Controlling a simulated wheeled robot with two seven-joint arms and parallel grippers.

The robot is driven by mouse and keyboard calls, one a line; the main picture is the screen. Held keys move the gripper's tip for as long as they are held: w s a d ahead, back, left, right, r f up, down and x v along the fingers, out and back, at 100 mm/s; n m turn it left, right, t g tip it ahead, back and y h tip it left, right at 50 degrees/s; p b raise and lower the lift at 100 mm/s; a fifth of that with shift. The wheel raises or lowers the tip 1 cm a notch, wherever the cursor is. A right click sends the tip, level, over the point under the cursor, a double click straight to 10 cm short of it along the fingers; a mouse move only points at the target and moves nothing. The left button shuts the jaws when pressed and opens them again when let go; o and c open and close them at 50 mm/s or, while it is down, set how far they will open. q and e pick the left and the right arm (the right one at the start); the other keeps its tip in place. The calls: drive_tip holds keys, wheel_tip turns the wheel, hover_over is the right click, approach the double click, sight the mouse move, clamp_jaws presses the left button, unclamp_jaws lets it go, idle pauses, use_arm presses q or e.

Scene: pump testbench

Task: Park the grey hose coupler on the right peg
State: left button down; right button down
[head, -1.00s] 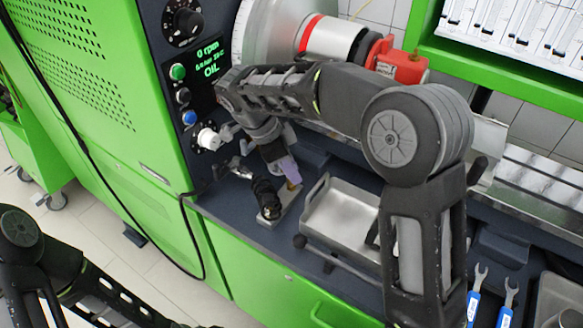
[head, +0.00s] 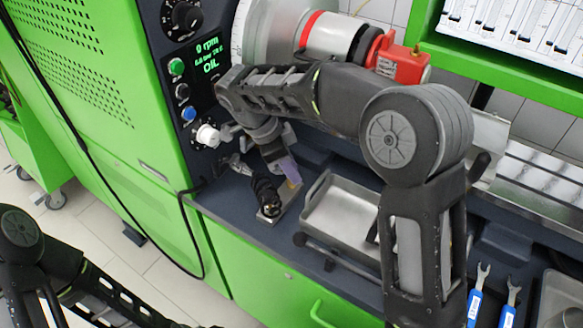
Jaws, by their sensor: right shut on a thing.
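My right gripper (head: 281,160) is low over the bench at the left of the metal tray, its jaws partly hidden by my own wrist. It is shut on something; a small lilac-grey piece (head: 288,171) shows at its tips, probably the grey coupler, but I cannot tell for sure. A small metal stand (head: 271,217) lies just below. A black hose-like part (head: 264,191) stands at its left. A small brass-coloured part shows beside the lilac-grey piece; whether it is a peg or a coupler end is unclear. My left arm shows at lower left, its gripper outside the picture.
The metal tray (head: 345,212) with a dark handle is right of the stand. The green test cabinet (head: 90,80) with knobs and a display rises at left. A white knob (head: 208,134) juts near my right wrist. Blue-handled wrenches (head: 474,306) lie at lower right.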

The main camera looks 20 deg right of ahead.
drive_tip(key=c, duration=1.2)
unclamp_jaws()
drive_tip(key=shift+o, duration=0.5)
drive_tip(key=o, duration=0.3)
drive_tip(key=shift+o, duration=0.2)
drive_tip(key=shift+r+p, duration=1.15)
drive_tip(key=shift+r, duration=0.4)
use_arm(q)
wheel_tip(320, 180, up, 7)
drive_tip(key=p, duration=0.4)
drive_tip(key=shift+w+f, duration=0.15)
use_arm(e)
drive_tip(key=shift+r, duration=2.25)
